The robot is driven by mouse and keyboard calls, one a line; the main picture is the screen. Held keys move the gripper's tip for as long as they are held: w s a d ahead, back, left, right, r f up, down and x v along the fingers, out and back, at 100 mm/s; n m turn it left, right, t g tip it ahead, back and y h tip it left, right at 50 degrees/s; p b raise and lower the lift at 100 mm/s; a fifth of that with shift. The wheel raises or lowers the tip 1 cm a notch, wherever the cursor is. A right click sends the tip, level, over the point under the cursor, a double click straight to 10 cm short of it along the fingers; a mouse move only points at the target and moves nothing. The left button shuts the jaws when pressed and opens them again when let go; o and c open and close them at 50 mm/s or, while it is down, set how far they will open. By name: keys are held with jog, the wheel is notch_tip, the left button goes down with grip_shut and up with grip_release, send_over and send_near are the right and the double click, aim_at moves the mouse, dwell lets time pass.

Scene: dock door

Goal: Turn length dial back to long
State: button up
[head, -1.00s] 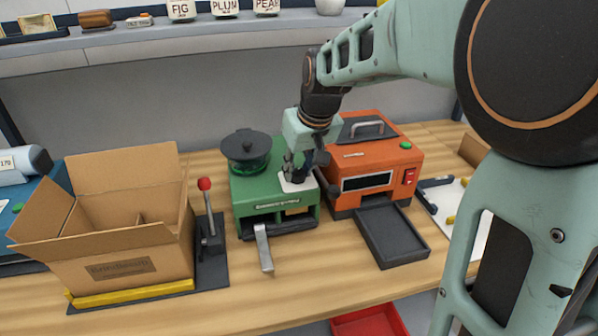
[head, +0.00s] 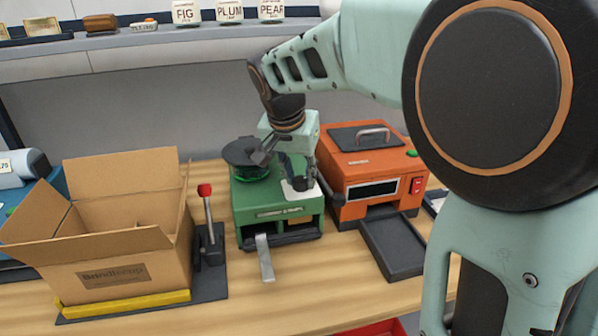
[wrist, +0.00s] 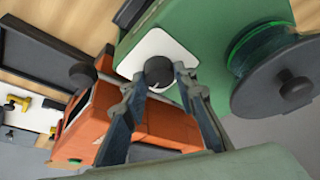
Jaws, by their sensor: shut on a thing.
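The green machine (head: 278,205) stands at the middle of the bench. The length dial is a small black knob (wrist: 158,72) on a white plate (wrist: 164,48) on the machine's top; the plate also shows in the head view (head: 289,194). A faint pale mark shows on the knob's near edge, but I cannot read its setting. My gripper (wrist: 160,82) is shut on the dial, one fingertip on each side of it. In the head view my gripper (head: 300,178) comes down from above and partly hides the dial.
An orange machine (head: 358,165) with a dark tray (head: 393,247) stands right. A red-knobbed lever (head: 206,205) and an open carton (head: 125,250) stand left. A metal lever (head: 265,258) juts out in front.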

jog(key=shift+m, duration=0.4)
jog(key=o, duration=1.1)
jog(key=v, duration=1.2)
jog(key=shift+a, duration=0.1)
